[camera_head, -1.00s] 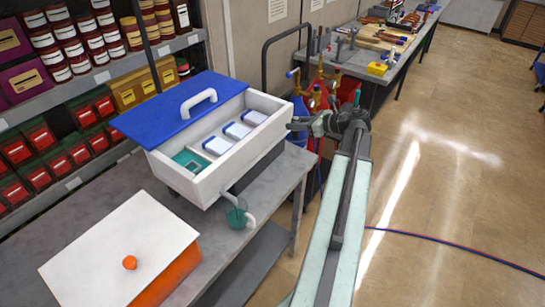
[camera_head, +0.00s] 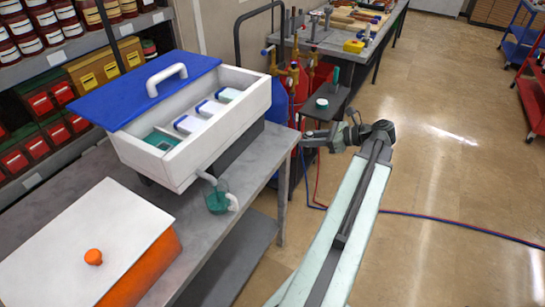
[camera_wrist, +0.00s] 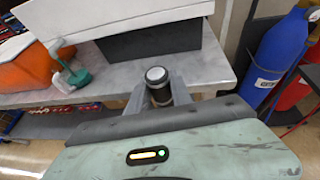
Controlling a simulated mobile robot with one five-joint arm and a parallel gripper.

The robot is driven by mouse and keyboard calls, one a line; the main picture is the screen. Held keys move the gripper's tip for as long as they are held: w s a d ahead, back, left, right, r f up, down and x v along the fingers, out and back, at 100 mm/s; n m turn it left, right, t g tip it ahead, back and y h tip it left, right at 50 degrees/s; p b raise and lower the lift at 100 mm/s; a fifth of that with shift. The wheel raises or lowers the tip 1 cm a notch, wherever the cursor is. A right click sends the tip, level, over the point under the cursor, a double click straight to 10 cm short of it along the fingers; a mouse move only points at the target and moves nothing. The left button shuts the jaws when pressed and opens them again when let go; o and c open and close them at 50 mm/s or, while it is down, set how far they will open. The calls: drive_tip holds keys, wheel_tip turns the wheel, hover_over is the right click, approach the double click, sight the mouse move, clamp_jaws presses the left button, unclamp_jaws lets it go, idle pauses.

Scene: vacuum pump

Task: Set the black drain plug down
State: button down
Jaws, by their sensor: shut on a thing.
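My gripper (camera_wrist: 162,92) is shut on the black drain plug (camera_wrist: 158,94), a short dark cylinder with a pale round top, seen between the two jaws in the wrist view. In the head view my gripper (camera_head: 316,140) is at the end of my arm, right of the grey table, and the plug cannot be made out there. In the wrist view the gripper and plug appear in front of the table's edge (camera_wrist: 212,72); the gap to the tabletop is unclear.
The grey table (camera_head: 190,215) bears a white box (camera_head: 215,140) with a blue lid, a teal cup (camera_head: 217,203) under its spout, and an orange box (camera_head: 150,262) with a white lid. A blue gas cylinder (camera_wrist: 282,52) stands right of the table. Floor on the right is mostly clear.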

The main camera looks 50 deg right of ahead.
drive_tip(key=shift+s+f, duration=0.1)
drive_tip(key=shift+s, duration=0.1)
drive_tip(key=w+f+b, duration=0.1)
drive_tip(key=w, duration=0.4)
drive_tip(key=w+f+b, duration=0.2)
drive_tip(key=w, duration=0.3)
drive_tip(key=w+f+b, duration=0.2)
drive_tip(key=w, duration=0.4)
drive_tip(key=shift+a+f, duration=0.2)
drive_tip(key=shift+r, duration=0.25)
drive_tip(key=shift+f, duration=0.2)
drive_tip(key=c, duration=1.1)
unclamp_jaws()
drive_tip(key=shift+c, duration=0.2)
drive_tip(key=shift+r, duration=0.1)
